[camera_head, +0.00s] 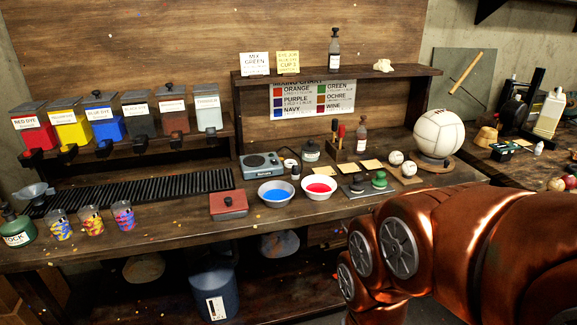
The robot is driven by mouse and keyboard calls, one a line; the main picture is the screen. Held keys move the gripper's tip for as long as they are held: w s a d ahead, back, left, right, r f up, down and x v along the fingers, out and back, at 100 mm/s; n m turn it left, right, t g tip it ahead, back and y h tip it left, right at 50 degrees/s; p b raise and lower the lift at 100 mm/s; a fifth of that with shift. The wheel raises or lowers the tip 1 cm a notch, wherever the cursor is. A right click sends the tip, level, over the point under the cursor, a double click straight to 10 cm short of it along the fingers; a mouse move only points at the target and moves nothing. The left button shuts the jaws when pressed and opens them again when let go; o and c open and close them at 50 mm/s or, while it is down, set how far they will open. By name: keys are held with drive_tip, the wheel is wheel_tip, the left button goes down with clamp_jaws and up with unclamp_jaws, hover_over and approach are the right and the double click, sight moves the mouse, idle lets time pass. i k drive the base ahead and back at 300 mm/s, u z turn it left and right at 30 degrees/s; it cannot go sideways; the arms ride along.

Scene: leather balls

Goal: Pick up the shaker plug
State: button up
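I cannot pick out the shaker plug with certainty. A dark lidded jar (310,150) stands behind the bowls. My copper-coloured arm fills the lower right of the head view and hides part of the bench's front right. My gripper is not in view.
A red lidded box (228,206) sits mid-bench beside the bowls.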

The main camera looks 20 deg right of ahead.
sight(295, 173)
drive_tip(key=u, duration=0.5)
drive_tip(key=k, duration=1.15)
drive_tip(key=z, duration=0.05)
drive_tip(key=i, duration=0.25)
drive_tip(key=z, duration=0.8)
drive_tip(key=i, duration=1.85)
drive_tip(key=u, duration=1.1)
drive_tip(key=i, duration=0.35)
drive_tip(key=u, duration=0.5)
